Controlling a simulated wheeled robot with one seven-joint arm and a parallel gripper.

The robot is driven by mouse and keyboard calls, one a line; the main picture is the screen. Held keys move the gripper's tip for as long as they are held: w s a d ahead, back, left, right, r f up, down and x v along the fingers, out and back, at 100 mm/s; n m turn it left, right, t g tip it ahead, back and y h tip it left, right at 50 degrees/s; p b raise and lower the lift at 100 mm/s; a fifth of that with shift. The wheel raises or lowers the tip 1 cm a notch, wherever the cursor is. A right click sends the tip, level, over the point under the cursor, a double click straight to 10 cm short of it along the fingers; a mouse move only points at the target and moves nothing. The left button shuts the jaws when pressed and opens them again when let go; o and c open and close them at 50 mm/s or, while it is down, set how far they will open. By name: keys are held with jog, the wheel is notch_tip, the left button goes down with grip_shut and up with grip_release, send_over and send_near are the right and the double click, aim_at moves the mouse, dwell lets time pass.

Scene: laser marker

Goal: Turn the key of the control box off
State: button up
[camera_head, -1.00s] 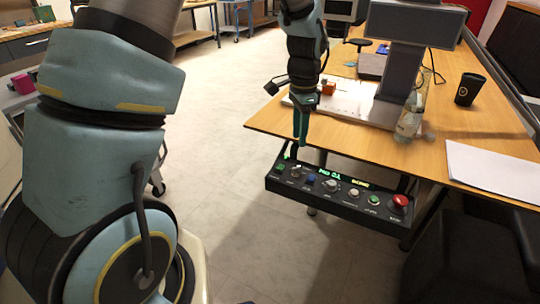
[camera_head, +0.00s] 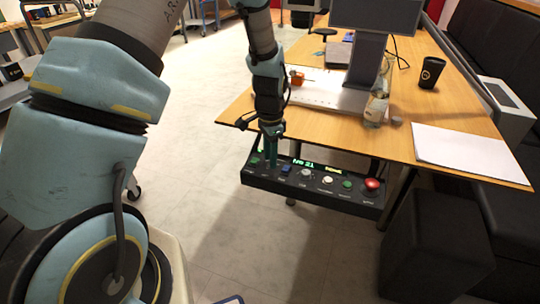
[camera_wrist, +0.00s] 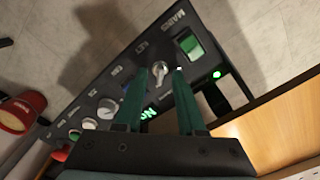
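The black control box (camera_head: 318,194) hangs below the front edge of the table, with a row of switches, knobs and buttons. My gripper (camera_head: 271,164) is over its left part, pointing down. In the wrist view, the silver key (camera_wrist: 159,70) stands on the box face (camera_wrist: 150,45) beside the green MAINS switch (camera_wrist: 190,45). The two green fingers of my gripper (camera_wrist: 161,73) are apart, with the key showing between their tips. I cannot tell whether either finger touches it. In the head view the key is hidden by my gripper.
A red emergency button (camera_head: 372,184) is at the box's right end. The wooden table (camera_head: 420,130) carries the marker machine (camera_head: 368,60), a glass bottle (camera_head: 376,108), a black cup (camera_head: 431,72) and paper (camera_head: 470,155). A dark stool (camera_head: 435,240) stands at right.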

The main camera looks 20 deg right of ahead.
grip_shut()
dwell(0.3)
jog(key=shift+n, duration=0.3)
jog(key=n, duration=0.3)
jog(key=shift+n+p, duration=0.3)
jog(key=shift+p, duration=0.1)
jog(key=n, duration=0.4)
jog(key=shift+n+p, duration=0.3)
jog(key=shift+p, duration=0.1)
jog(key=n+p, duration=0.1)
jog(key=n, duration=0.3)
jog(key=shift+r, duration=0.1)
jog(key=n+p, duration=0.1)
jog(key=n, duration=0.4)
